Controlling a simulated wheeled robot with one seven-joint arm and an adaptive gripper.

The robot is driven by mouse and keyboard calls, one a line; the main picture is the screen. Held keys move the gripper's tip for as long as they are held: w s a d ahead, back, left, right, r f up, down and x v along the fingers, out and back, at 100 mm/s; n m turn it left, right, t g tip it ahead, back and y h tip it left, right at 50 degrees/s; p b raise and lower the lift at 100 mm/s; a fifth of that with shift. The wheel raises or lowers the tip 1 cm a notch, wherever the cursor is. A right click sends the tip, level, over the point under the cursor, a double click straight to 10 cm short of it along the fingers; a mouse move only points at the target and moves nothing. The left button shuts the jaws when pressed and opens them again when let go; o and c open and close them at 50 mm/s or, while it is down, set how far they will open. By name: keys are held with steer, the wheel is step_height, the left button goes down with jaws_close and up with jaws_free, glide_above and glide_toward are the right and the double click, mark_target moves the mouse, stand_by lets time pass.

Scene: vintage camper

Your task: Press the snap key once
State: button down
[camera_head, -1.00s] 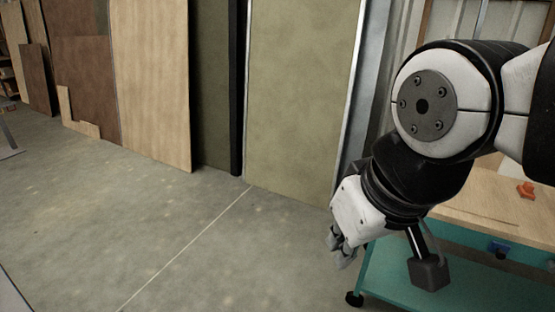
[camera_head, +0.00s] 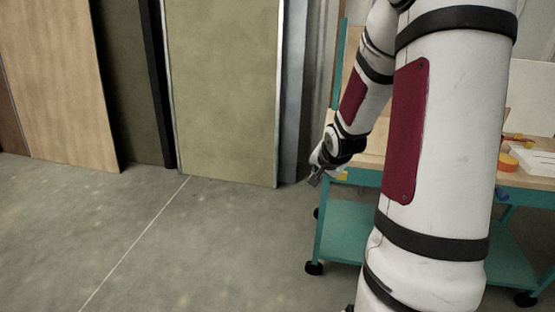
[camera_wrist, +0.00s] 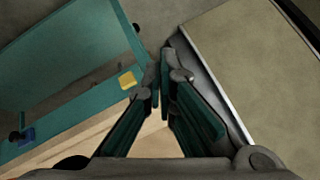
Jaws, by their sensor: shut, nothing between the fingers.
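I cannot make out for certain which thing is the snap key. A small yellow block (camera_wrist: 127,79) sits on the teal front edge of the workbench in the wrist view, and a yellow patch (camera_head: 341,176) shows there in the head view. A blue piece (camera_wrist: 25,137) is farther along the same edge; a blue piece also shows in the head view (camera_head: 501,195). My gripper (camera_head: 315,180) is shut and empty beside the bench's left end, pointing downward. In the wrist view the gripper (camera_wrist: 168,55) shows its fingertips together, apart from the yellow block.
The workbench has a wooden top (camera_head: 370,150) and a teal lower shelf (camera_head: 345,230) on casters. An orange round item (camera_head: 509,160) and a white box (camera_head: 535,160) lie on top. Upright panels (camera_head: 225,90) stand behind. My arm hides much of the bench. Floor at left is clear.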

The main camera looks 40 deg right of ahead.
mark_target(342, 176)
steer(key=d+f+m+t+b, duration=0.1)
steer(key=d+f+m, duration=0.2)
steer(key=d+f, duration=0.2)
steer(key=s+d+f+m+t+b, duration=0.1)
steer(key=d+f, duration=0.4)
steer(key=f, duration=0.5)
steer(key=m+b, duration=0.1)
steer(key=m, duration=0.1)
steer(key=shift+s+m+h, duration=0.15)
steer(key=shift+m+h, duration=0.15)
steer(key=shift+m, duration=0.1)
steer(key=shift+d, duration=0.1)
steer(key=w+d, duration=0.5)
steer(key=d, duration=0.1)
steer(key=shift+w+d, duration=0.3)
steer(key=shift+w, duration=0.05)
steer(key=shift+w+d+r, duration=0.1)
steer(key=shift+d, duration=0.05)
steer(key=shift+w+d, duration=0.15)
